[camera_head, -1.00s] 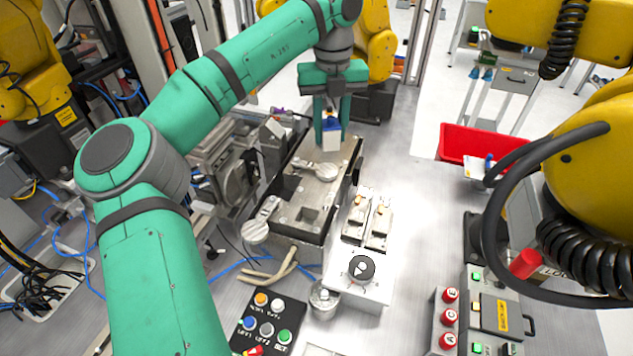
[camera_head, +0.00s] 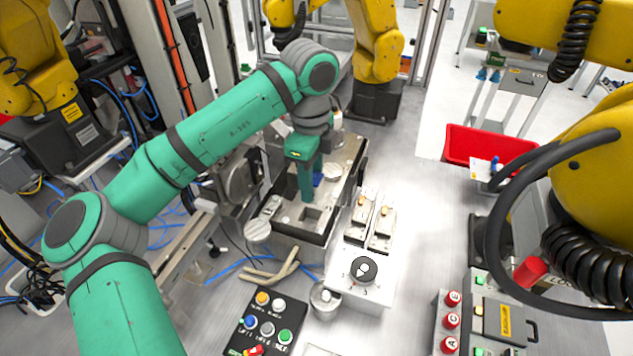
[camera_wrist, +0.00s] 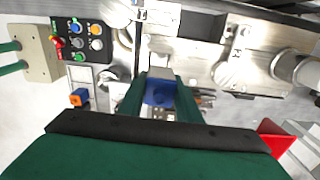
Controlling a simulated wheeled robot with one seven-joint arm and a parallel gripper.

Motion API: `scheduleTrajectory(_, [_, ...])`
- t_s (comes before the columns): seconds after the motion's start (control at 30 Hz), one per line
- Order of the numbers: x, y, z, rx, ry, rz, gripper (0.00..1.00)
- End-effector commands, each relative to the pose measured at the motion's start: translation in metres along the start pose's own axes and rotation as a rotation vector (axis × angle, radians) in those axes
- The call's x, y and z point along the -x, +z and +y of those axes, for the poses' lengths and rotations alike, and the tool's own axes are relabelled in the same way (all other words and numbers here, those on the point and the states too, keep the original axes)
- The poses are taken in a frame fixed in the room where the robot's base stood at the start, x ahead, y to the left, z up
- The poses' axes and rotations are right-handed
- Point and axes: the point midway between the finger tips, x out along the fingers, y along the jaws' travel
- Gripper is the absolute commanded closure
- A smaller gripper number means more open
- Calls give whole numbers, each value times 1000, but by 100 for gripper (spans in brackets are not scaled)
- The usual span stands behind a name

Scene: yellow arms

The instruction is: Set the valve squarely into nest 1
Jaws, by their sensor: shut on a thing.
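The valve, a small blue and white piece, is held between the fingers of my gripper (camera_head: 311,184). In the head view only a bit of the blue valve (camera_head: 319,179) shows past the green finger. In the wrist view the blue valve (camera_wrist: 160,92) sits between the two green fingers of my gripper (camera_wrist: 160,100). My gripper points down over the metal fixture (camera_head: 342,172), close behind a square pocket (camera_head: 312,216) in its top. I cannot read which pocket is nest 1. The valve's underside and its gap to the fixture are hidden.
A round-capped part (camera_head: 257,230) stands at the fixture's near left. Two small fixtures (camera_head: 382,228) and a white box with a black dial (camera_head: 363,269) stand to the right. A button panel (camera_head: 266,325) is in front. A red bin (camera_head: 487,146) stands at the back right.

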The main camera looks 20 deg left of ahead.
Motion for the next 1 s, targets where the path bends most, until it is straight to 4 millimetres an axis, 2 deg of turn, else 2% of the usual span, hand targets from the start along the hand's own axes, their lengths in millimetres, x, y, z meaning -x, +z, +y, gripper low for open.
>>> scheduleTrajectory(0.27, [-7,4,2,26,0,0,97])
scheduleTrajectory(0.6, [-28,-5,0,8,1,0,97])
scheduleTrajectory(1.0, [-52,-4,-1,9,0,1,97])
